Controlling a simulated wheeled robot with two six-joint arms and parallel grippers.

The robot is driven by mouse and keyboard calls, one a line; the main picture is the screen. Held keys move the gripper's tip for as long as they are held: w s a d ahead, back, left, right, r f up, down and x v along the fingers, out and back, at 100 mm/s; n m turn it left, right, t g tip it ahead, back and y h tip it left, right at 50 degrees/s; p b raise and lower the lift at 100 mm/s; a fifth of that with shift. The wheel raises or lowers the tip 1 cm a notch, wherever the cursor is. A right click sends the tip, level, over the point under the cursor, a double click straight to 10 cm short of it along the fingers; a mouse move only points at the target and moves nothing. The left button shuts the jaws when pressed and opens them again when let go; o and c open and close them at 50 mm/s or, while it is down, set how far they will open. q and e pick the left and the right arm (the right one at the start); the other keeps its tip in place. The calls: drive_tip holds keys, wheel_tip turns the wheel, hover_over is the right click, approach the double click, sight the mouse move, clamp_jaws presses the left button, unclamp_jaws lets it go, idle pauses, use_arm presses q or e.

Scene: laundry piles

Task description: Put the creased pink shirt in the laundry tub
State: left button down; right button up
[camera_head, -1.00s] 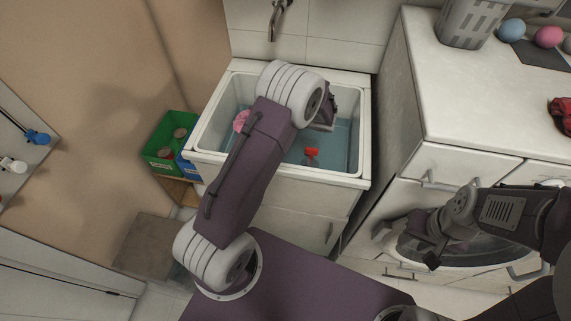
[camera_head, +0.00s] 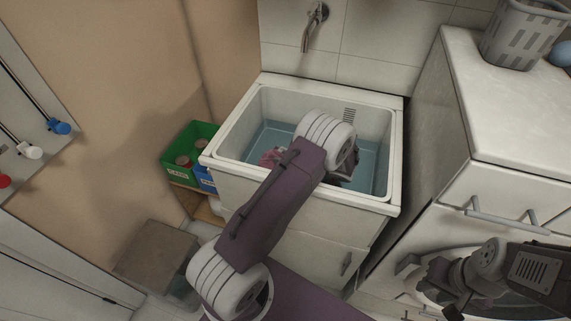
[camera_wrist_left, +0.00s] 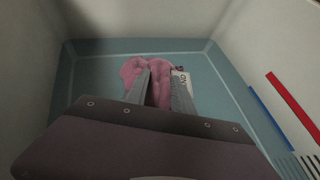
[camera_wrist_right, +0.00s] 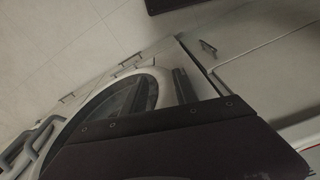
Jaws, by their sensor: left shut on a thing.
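The creased pink shirt (camera_head: 270,157) is in the laundry tub (camera_head: 232,134), low over its blue-grey bottom. My left arm reaches over the tub's front rim and hides part of the shirt. In the left wrist view, the bunched pink shirt (camera_wrist_left: 132,70) is between the fingers of my left gripper (camera_wrist_left: 160,85), which is shut on it. A white tag with dark letters shows beside the shirt. Whether the shirt touches the bottom is unclear. My right gripper (camera_head: 455,308) is outside the tub, before the washing machine. It looks open and empty in the right wrist view (camera_wrist_right: 168,85).
A green crate (camera_head: 180,150) and a blue crate (camera_head: 206,178) stand left of the tub. A tap (camera_head: 313,30) is above its back edge. A white counter (camera_head: 505,110) with a grey basket (camera_head: 520,40) stands at the right, above the washing machine (camera_wrist_right: 85,120).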

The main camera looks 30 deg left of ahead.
use_arm(q)
wheel_tip(320, 180, down, 2)
drive_tip(key=shift+f, duration=0.1)
drive_tip(key=shift+w+f, duration=0.1)
drive_tip(key=shift+f, duration=0.2)
drive_tip(key=c, duration=1.1)
unclamp_jaws()
drive_tip(key=shift+f, duration=0.1)
drive_tip(key=shift+d+r, duration=0.2)
drive_tip(key=shift+r, duration=0.1)
drive_tip(key=p+v, duration=0.1)
drive_tip(key=v, duration=1)
drive_tip(key=shift+d, duration=0.25)
